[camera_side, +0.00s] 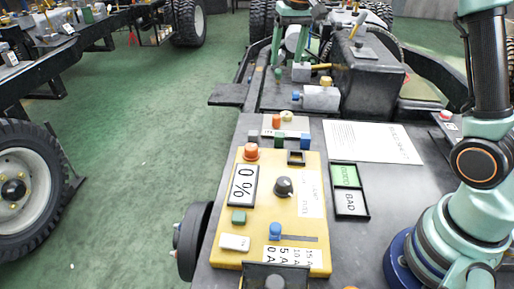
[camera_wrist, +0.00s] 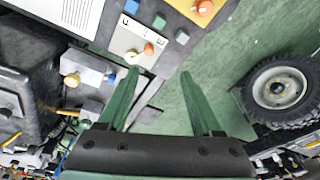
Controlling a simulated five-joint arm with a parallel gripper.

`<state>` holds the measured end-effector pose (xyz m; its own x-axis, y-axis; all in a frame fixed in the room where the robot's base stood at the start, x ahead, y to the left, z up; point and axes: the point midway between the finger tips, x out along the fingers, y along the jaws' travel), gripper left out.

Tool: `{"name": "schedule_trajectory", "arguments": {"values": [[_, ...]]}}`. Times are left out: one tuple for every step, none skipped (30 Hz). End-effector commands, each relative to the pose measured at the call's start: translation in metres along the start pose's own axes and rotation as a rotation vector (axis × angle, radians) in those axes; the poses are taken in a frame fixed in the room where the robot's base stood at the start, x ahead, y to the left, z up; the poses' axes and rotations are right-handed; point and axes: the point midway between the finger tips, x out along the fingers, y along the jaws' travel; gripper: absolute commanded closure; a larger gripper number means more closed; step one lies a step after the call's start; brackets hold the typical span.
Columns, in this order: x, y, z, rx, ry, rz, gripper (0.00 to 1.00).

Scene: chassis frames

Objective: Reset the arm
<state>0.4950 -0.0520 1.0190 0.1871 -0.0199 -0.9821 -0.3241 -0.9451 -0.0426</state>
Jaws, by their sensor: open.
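My gripper (camera_wrist: 159,75) has its two green fingers spread apart in the wrist view, with nothing between them. Past the fingertips lie the edge of the dark work surface and the green floor. In the side view my gripper (camera_side: 290,66) hangs at the top centre, fingers pointing down, beyond the far end of the yellow panel (camera_side: 231,258). My arm's base stands at the right of the side view, and the upper links run out of the frame.
The yellow panel carries a dark knob (camera_side: 284,187), an orange button (camera_side: 251,152) and a blue switch (camera_side: 275,231). A green-and-BAD display (camera_side: 350,203) and a white sheet (camera_side: 372,142) lie right of it. A grey block (camera_side: 321,97) and black box (camera_side: 367,75) stand behind. Green floor (camera_side: 140,130) is open at left.

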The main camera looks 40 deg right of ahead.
Motion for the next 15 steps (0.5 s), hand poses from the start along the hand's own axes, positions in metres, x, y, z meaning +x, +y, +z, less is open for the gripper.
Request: {"name": "schedule_trajectory", "arguments": {"values": [[-0.012,-0.001,0.011,-0.019,0.022,-0.006,0.34],[-0.017,-0.001,0.018,-0.031,0.031,-0.009,0.34],[-0.023,-0.001,0.027,-0.046,0.045,-0.013,0.34],[-0.028,-0.001,0.034,-0.057,0.055,-0.016,0.34],[-0.032,-0.001,0.041,-0.069,0.064,-0.019,0.34],[-0.036,-0.001,0.051,-0.085,0.079,-0.023,0.34],[-0.04,-0.001,0.058,-0.096,0.088,-0.025,0.34],[-0.042,0.0,0.066,-0.107,0.098,-0.028,0.34],[-0.046,0.001,0.076,-0.123,0.112,-0.031,0.34],[-0.048,0.001,0.084,-0.134,0.122,-0.034,0.34],[-0.05,0.002,0.091,-0.145,0.133,-0.036,0.34],[-0.051,0.003,0.102,-0.161,0.146,-0.04,0.34],[-0.052,0.004,0.11,-0.173,0.157,-0.042,0.34],[-0.052,0.004,0.118,-0.183,0.167,-0.045,0.34],[-0.053,0.006,0.128,-0.198,0.181,-0.048,0.34]]}}
